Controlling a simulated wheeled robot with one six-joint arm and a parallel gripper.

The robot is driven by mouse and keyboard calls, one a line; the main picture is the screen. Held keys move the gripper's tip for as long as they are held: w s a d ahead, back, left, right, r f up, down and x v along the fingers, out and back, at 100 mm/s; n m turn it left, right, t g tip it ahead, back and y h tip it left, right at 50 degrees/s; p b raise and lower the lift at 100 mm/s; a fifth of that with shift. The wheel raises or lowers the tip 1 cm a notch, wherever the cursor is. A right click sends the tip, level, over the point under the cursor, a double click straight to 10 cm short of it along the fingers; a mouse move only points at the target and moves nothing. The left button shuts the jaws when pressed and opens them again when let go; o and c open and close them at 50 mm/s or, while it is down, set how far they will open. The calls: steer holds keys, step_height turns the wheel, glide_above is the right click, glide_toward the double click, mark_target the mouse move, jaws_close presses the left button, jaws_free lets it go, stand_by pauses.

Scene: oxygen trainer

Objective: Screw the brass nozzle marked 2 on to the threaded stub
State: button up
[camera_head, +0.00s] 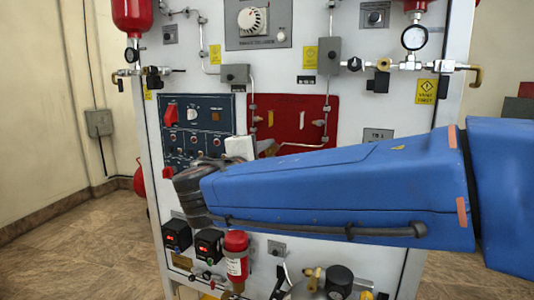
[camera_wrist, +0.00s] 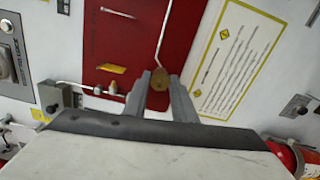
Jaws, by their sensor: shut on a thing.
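My gripper (camera_wrist: 160,90) shows in the wrist view with its two grey fingers on either side of a small brass piece, which appears to be the brass nozzle (camera_wrist: 158,98). No number can be read on it. The fingers are in front of the lower right part of a red panel. A thin white pipe comes down behind the nozzle. I cannot make out the threaded stub, or whether the nozzle touches anything.
The red panel (camera_head: 310,110) is on a white upright cabinet. Left of it is a dark blue switch panel (camera_head: 205,112). A printed white sheet (camera_wrist: 240,55) is to the right.

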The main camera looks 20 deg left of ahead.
steer(key=shift+f+m, duration=0.15)
steer(key=shift+m, duration=0.25)
steer(key=shift+m, duration=1.7)
steer(key=shift+m, duration=0.6)
steer(key=o, duration=1.1)
steer(key=shift+s, duration=0.1)
